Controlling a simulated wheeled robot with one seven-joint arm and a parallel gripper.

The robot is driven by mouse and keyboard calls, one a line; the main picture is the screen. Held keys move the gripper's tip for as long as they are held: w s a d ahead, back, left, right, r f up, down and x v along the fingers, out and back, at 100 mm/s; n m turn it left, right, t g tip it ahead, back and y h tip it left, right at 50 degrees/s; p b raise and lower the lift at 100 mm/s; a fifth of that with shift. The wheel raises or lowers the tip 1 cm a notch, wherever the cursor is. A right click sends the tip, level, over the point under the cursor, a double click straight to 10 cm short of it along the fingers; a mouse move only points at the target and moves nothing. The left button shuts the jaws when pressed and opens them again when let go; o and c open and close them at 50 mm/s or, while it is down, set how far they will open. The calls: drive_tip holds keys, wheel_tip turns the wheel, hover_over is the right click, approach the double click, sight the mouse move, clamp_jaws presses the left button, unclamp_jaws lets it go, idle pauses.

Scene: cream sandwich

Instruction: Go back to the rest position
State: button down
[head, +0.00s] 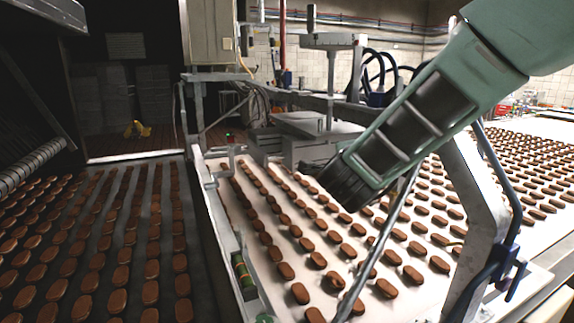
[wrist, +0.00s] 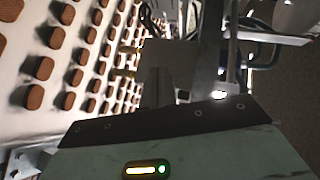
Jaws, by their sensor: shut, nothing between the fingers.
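My gripper (wrist: 158,88) shows in the wrist view, its pale housing with a small green light filling the bottom edge. Its dark fingers are shut and empty, pointing up the picture, and are hard to make out against the dark machinery. In the head view my green-grey arm comes in from the upper right and its dark end hangs above the white conveyor. The fingers cannot be made out there. Brown oval biscuits (head: 299,293) lie in rows on the white conveyor (head: 240,200), below and around the arm's end.
A dark conveyor (head: 215,300) at the left carries more biscuits in rows. A grey metal post (head: 478,220) with blue hoses stands at the right, close to my arm. Metal machinery (head: 318,130) stands behind the white conveyor. A rail runs between the two conveyors.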

drive_tip(key=s+a+f+n+g+y, duration=0.3)
drive_tip(key=s+a+n+y, duration=0.25)
drive_tip(key=s+n, duration=0.2)
drive_tip(key=s+a+f+n+g+y, duration=0.3)
drive_tip(key=s+a+n+g+y, duration=0.1)
drive_tip(key=s+a+n, duration=0.3)
drive_tip(key=s+d+f+n+g+h, duration=0.1)
drive_tip(key=s+d+f+n+g, duration=0.1)
drive_tip(key=s, duration=0.5)
drive_tip(key=s+d+f+n+g+h, duration=0.2)
drive_tip(key=s+d+n, duration=0.3)
drive_tip(key=s, duration=0.3)
drive_tip(key=s+d+f+n+g+h, duration=0.1)
drive_tip(key=s+d+n+g, duration=0.2)
drive_tip(key=s, duration=0.5)
drive_tip(key=shift+d+f+n, duration=0.4)
drive_tip(key=shift+d+n, duration=0.05)
drive_tip(key=shift+n, duration=0.6)
drive_tip(key=shift+h, duration=0.25)
